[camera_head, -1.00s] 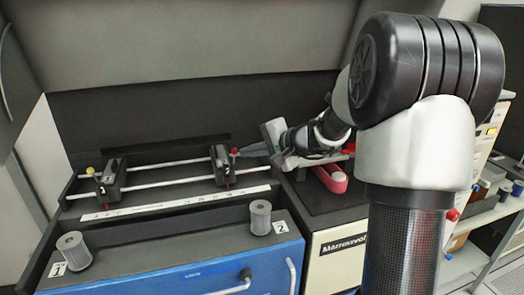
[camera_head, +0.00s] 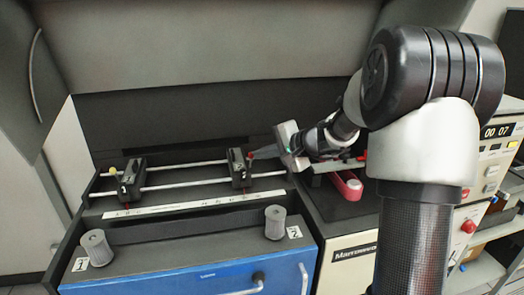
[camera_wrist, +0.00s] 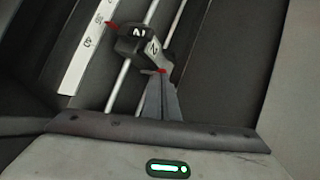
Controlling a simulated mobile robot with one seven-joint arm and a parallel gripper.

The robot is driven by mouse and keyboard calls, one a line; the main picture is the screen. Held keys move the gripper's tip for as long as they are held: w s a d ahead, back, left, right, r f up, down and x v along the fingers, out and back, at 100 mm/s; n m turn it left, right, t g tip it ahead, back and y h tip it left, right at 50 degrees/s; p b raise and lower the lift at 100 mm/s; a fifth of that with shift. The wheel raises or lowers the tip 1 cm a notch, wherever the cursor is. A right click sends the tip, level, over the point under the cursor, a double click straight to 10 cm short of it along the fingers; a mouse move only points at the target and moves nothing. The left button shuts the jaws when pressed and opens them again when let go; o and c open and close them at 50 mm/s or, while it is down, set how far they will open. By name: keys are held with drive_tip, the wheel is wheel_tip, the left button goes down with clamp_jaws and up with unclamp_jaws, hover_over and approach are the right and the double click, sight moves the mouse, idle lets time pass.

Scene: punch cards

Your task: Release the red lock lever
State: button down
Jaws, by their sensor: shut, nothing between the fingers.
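The red lock lever (camera_head: 250,154) is a small red-tipped lever on the right side of the black slider block marked 2 (camera_head: 239,170), which rides on two metal rails. In the wrist view a red tip (camera_wrist: 161,71) shows beside block 2 (camera_wrist: 143,45), right at the ends of my fingers. My gripper (camera_head: 257,157) is shut and empty, pointing left at the lever from its right side. The fingertips (camera_wrist: 160,80) are at or very near the lever; I cannot tell whether they touch it. The fingers partly hide the lever's lower part in the wrist view.
Slider block 1 (camera_head: 131,180), with a yellow knob (camera_head: 113,171), sits further left on the rails. A white scale strip (camera_head: 160,208) runs in front. Two grey cylinders (camera_head: 97,248) (camera_head: 275,222) stand on the front ledge. A pink-red object (camera_head: 347,186) lies below my arm.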

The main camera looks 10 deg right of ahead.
drive_tip(key=shift+w+r+g+p, duration=0.45)
drive_tip(key=shift+g+p, duration=0.05)
drive_tip(key=shift+p, duration=1.55)
drive_tip(key=shift+m+g, duration=0.4)
drive_tip(key=shift+g, duration=0.2)
drive_tip(key=w+p, duration=0.1)
drive_tip(key=w, duration=0.1)
drive_tip(key=w+r+p, duration=0.1)
drive_tip(key=w+p, duration=0.1)
drive_tip(key=shift+w, duration=0.35)
drive_tip(key=shift+r, duration=0.15)
drive_tip(key=shift+r+p, duration=0.6)
drive_tip(key=shift+r, duration=0.1)
drive_tip(key=s+d+r, duration=0.2)
drive_tip(key=d+r, duration=0.5)
drive_tip(key=r, duration=0.4)
drive_tip(key=shift+s+r+p, duration=0.2)
drive_tip(key=shift+r+p, duration=0.15)
drive_tip(key=shift+p, duration=0.1)
